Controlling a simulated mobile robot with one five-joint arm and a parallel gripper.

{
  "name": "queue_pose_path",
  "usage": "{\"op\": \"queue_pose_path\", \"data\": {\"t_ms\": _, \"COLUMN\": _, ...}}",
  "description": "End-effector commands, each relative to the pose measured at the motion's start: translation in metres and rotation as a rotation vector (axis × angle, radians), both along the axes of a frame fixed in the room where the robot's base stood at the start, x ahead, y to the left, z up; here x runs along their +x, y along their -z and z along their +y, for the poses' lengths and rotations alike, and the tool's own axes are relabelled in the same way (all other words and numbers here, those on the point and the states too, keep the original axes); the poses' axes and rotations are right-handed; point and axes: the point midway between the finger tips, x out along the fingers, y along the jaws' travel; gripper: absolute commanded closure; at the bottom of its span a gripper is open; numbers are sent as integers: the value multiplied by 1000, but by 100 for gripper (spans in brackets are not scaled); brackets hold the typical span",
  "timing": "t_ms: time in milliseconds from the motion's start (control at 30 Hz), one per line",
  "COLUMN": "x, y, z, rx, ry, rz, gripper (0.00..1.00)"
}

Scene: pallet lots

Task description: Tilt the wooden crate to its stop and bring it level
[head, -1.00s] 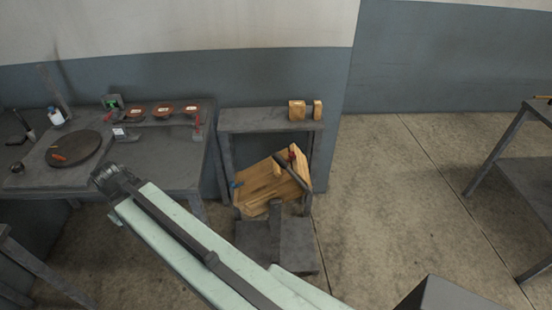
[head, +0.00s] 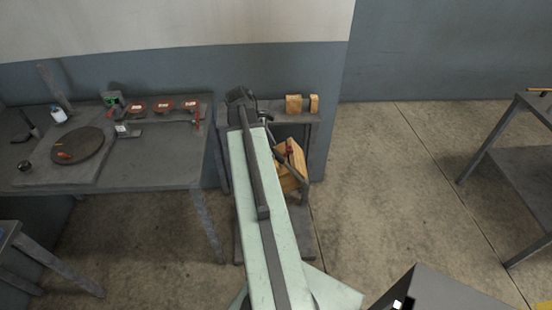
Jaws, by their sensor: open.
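The wooden crate (head: 292,182) is on a dark stand below the grey shelf, in the middle of the head view. My arm covers most of it, so only its right part shows, with a red piece and a wooden bar. I cannot tell how far it is tilted. My gripper (head: 240,96) is at the far end of my arm, in front of the left part of the shelf in the picture. It is open, and nothing shows in it. Its fingertips are small and hard to make out.
Two wooden blocks (head: 293,104) stand on the grey shelf (head: 272,117). At left, a workbench (head: 150,172) holds a round dark plate (head: 78,145), several reddish dishes and small tools. Another table (head: 518,165) stands at right. Open floor (head: 400,180) lies between.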

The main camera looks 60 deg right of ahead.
Motion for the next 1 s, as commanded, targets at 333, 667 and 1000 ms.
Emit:
{"op": "queue_pose_path", "data": {"t_ms": 333, "x": -16, "y": 55, "z": -13, "rx": 0, "ry": 0, "rz": 0, "gripper": 53}}
{"op": "queue_pose_path", "data": {"t_ms": 667, "x": -16, "y": 52, "z": -13, "rx": 0, "ry": -1, "rz": -1, "gripper": 75}}
{"op": "queue_pose_path", "data": {"t_ms": 1000, "x": -15, "y": 52, "z": -13, "rx": -1, "ry": -2, "rz": -1, "gripper": 100}}
